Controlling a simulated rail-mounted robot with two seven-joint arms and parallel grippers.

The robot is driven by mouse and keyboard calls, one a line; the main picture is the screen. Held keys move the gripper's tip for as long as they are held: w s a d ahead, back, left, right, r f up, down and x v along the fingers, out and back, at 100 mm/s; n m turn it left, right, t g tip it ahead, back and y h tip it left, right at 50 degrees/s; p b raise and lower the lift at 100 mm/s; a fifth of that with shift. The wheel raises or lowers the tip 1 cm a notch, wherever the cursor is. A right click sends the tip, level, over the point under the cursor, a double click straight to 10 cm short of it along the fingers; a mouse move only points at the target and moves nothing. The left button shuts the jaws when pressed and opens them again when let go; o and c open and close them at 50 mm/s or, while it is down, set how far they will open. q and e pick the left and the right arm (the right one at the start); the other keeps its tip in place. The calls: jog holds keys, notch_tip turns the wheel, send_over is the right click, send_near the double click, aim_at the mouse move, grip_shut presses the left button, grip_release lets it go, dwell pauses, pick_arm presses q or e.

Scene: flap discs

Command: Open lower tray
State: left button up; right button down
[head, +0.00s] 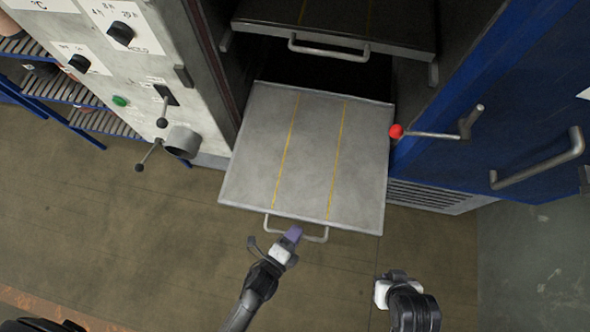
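The lower tray (262,150) is a grey metal sheet with two yellow lines, and it sticks well out of the dark oven opening. Its bar handle (316,239) is on the front edge. My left gripper (293,236) is at this handle, with its purple-tipped finger over the left part of the bar. Whether the fingers are closed around the bar is hidden. My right gripper (382,291) is to the right, below the tray's front right corner and apart from it. Its fingers are too unclear to judge.
An upper tray (400,22) with its own handle (330,51) sits inside the oven above. A blue door (520,110) with a red-knobbed lever (397,131) stands open at right. A control panel (120,75) with knobs and levers is at left. The floor in front is clear.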

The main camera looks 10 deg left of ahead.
pick_arm(q)
jog(key=v, duration=1.3)
jog(key=shift+s+p, duration=0.35)
jog(key=shift+a, duration=0.1)
